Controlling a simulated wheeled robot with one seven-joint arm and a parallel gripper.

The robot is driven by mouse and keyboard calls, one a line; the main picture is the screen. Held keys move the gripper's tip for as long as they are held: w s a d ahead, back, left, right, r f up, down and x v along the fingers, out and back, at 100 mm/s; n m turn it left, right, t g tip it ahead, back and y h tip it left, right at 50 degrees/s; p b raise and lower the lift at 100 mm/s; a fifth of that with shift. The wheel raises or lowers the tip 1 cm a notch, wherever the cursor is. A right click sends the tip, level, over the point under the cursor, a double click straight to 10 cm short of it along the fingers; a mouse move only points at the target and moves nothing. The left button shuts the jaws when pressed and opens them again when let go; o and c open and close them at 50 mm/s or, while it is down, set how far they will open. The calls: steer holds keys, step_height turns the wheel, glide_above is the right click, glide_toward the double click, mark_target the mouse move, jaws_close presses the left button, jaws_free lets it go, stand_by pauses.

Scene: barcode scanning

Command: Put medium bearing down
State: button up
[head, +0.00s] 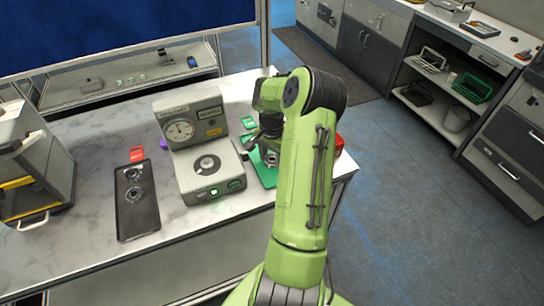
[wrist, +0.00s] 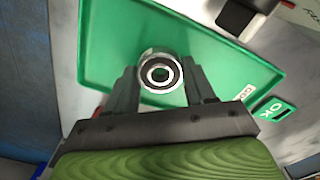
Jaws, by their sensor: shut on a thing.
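My gripper (wrist: 161,80) is shut on a bearing (wrist: 160,73), a metal ring with a dark inner band, held between its two fingertips. The bearing is over a green tray (wrist: 110,40) in the wrist view. I cannot tell whether it touches the tray. In the head view my arm hides much of the green tray (head: 262,173) and most of my gripper. Two more rings, which look like bearings (head: 133,194), lie on a dark tray (head: 137,222) at the left of the table.
A grey device with a dial (head: 205,140) stands left of the green tray. A green OK card (wrist: 273,111) lies beside the tray. A red card (head: 137,154) lies above the dark tray. A grey machine (head: 32,165) stands at the far left of the marble table (head: 95,230).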

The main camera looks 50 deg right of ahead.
steer(key=shift+f, duration=0.15)
steer(key=o, duration=1.1)
steer(key=shift+o, duration=0.2)
step_height(320, 180, up, 13)
steer(key=p, duration=0.1)
steer(key=shift+a+f+p, duration=0.15)
steer(key=shift+p, duration=0.2)
